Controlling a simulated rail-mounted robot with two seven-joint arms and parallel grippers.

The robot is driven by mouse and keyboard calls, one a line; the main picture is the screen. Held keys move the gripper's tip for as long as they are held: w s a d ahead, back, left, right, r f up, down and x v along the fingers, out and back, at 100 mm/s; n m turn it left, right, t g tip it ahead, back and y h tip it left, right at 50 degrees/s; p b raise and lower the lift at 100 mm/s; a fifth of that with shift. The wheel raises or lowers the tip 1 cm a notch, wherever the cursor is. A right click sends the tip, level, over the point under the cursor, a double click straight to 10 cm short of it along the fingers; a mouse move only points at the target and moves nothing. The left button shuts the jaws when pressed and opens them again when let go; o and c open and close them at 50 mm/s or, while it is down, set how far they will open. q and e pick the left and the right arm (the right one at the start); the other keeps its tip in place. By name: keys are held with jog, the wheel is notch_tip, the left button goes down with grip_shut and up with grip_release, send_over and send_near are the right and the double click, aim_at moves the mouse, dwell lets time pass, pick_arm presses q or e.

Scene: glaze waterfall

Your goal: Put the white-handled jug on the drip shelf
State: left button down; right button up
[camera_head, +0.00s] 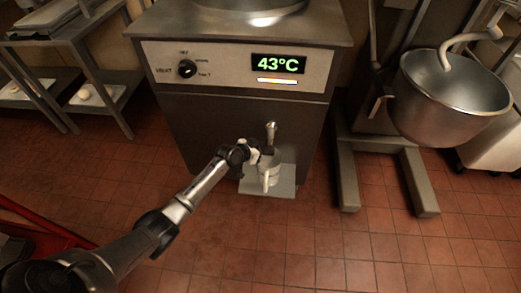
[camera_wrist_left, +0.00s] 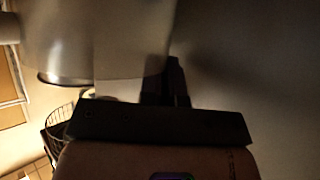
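The jug (camera_head: 272,162), pale metal with a white handle (camera_head: 266,184), is upright over the grey drip shelf (camera_head: 284,190), below the tap (camera_head: 271,130). I cannot tell for sure whether its base touches the shelf. My left gripper (camera_head: 251,153) is at the upper left side of the jug, close against it. In the left wrist view the jug (camera_wrist_left: 70,45) fills the upper left, large and blurred, with the dark fingers (camera_wrist_left: 167,85) beside it. Whether they grip it is unclear. My right gripper is out of view.
The shelf projects from a dark steel machine (camera_head: 235,115) whose display (camera_head: 278,64) reads 43°C. A mixer with a steel bowl (camera_head: 450,105) stands right, its legs on the floor. Metal racks (camera_head: 85,60) stand left. Tiled floor in front is mostly clear.

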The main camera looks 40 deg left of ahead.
pick_arm(q)
jog(key=shift+s, duration=0.15)
jog(key=c, duration=1.8)
grip_release()
jog(key=shift+a+f, duration=0.1)
jog(key=o, duration=0.3)
jog(key=shift+w, duration=0.2)
jog(key=shift+o, duration=1)
jog(key=shift+s, duration=0.1)
